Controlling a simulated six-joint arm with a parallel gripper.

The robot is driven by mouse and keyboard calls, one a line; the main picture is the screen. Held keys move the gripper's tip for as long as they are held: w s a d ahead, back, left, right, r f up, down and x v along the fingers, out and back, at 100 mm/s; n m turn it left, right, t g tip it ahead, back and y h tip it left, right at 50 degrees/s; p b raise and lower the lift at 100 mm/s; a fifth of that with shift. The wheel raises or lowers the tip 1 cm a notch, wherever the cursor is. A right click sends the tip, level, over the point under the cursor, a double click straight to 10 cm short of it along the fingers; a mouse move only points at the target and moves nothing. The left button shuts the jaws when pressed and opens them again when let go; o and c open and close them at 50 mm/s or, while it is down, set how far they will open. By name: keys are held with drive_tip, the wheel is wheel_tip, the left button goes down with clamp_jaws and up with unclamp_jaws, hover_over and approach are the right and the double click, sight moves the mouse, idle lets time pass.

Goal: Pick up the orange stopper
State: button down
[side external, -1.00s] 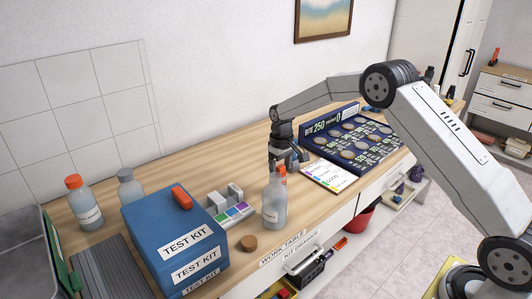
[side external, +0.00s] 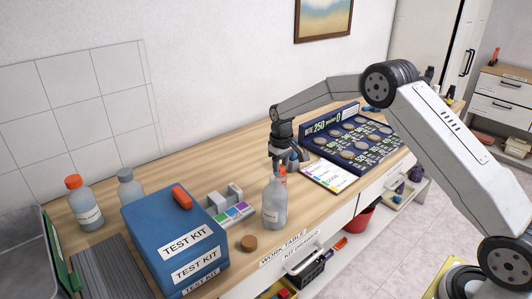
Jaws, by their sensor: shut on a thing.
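My gripper (side external: 282,163) points down just behind a clear bottle (side external: 274,205) near the front edge of the work table. An orange piece (side external: 283,173), which looks like the stopper, shows between the fingertips, and the gripper is shut on it. The bottle's top partly covers it, so I cannot tell whether it touches the bottle or the table. Another orange piece (side external: 181,197) lies on top of the blue test kit box (side external: 165,222). A bottle with an orange cap (side external: 73,182) stands at the left.
A cork (side external: 249,242) and a tray of coloured blocks (side external: 232,211) lie near the bottle. A capless bottle (side external: 130,187) stands behind the box. A dark coin board (side external: 352,141) and a white card (side external: 327,176) are right of my gripper. The back middle of the table is clear.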

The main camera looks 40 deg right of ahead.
drive_tip(key=shift+r, duration=0.35)
wheel_tip(320, 180, up, 3)
drive_tip(key=shift+s+f, duration=0.15)
drive_tip(key=s+a+r, duration=0.1)
drive_tip(key=s+r, duration=0.8)
drive_tip(key=s, duration=0.4)
drive_tip(key=shift+s+a+r, duration=0.25)
drive_tip(key=shift+s+a, duration=0.05)
drive_tip(key=shift+s, duration=0.05)
hover_over(281, 167)
drive_tip(key=shift+w+d+f, duration=0.1)
drive_tip(key=shift+w+f, duration=0.05)
drive_tip(key=shift+f, duration=2.35)
drive_tip(key=shift+f, duration=0.2)
